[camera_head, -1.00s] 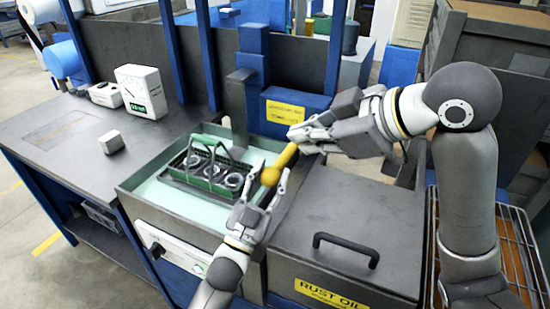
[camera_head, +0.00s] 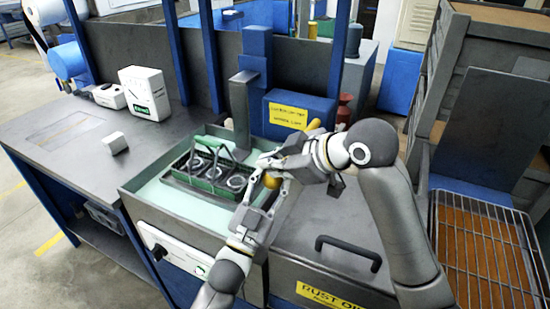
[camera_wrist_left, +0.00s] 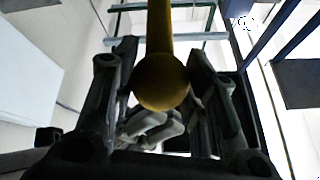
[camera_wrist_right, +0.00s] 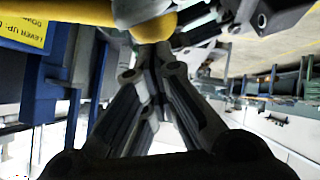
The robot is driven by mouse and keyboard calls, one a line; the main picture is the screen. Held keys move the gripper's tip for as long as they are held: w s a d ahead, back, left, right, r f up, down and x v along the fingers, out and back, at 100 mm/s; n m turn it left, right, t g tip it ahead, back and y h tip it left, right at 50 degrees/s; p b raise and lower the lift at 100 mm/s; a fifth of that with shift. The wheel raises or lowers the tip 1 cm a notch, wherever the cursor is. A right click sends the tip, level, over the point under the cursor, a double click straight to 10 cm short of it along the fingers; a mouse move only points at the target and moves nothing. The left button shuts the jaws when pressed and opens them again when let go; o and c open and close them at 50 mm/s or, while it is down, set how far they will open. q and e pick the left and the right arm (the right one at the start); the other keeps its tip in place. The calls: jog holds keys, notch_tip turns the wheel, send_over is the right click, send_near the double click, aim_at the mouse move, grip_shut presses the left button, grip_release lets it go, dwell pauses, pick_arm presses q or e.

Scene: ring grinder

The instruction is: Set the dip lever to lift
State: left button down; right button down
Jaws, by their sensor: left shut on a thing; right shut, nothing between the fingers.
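The dip lever is a yellow bar (camera_head: 313,125) ending in a yellow ball (camera_head: 271,182). It slopes down from beside the blue box towards the front, partly hidden by my right gripper. My left gripper (camera_head: 267,192) is shut on the ball from below; its wrist view shows the ball (camera_wrist_left: 160,80) between the fingers. My right gripper (camera_head: 264,167) is shut and empty, close beside the ball. In the right wrist view the yellow bar (camera_wrist_right: 70,12) crosses above its closed fingertips (camera_wrist_right: 152,55); contact is unclear. A wire basket (camera_head: 190,184) with several rings sits low in the tank (camera_head: 150,190).
The blue box (camera_head: 285,110) carries a yellow lever label (camera_head: 288,115). A dark lidded rust oil box (camera_head: 330,225) with a black handle (camera_head: 348,250) stands in front at the right. A wire rack (camera_head: 485,250) is farther right. A white block (camera_head: 115,142) lies on the left bench.

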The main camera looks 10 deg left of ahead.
pick_arm(q)
jog(key=shift+r+h, duration=0.1)
jog(key=shift+h, duration=0.2)
pick_arm(e)
jog(key=shift+f, duration=0.1)
pick_arm(q)
jog(key=shift+s+r, duration=0.1)
jog(key=shift+r, duration=0.15)
pick_arm(e)
jog(key=shift+s+f, duration=0.25)
jog(key=shift+f, duration=0.95)
pick_arm(q)
jog(key=c, duration=1.3)
grip_release()
jog(key=o, duration=0.5)
jog(key=shift+f, duration=0.1)
pick_arm(e)
jog(key=shift+w, duration=0.1)
pick_arm(q)
jog(key=shift+f, duration=0.1)
pick_arm(e)
jog(key=shift+r, duration=0.1)
pick_arm(q)
jog(key=shift+f, duration=0.1)
pick_arm(e)
jog(key=shift+r+t, duration=0.1)
jog(key=shift+t, duration=0.2)
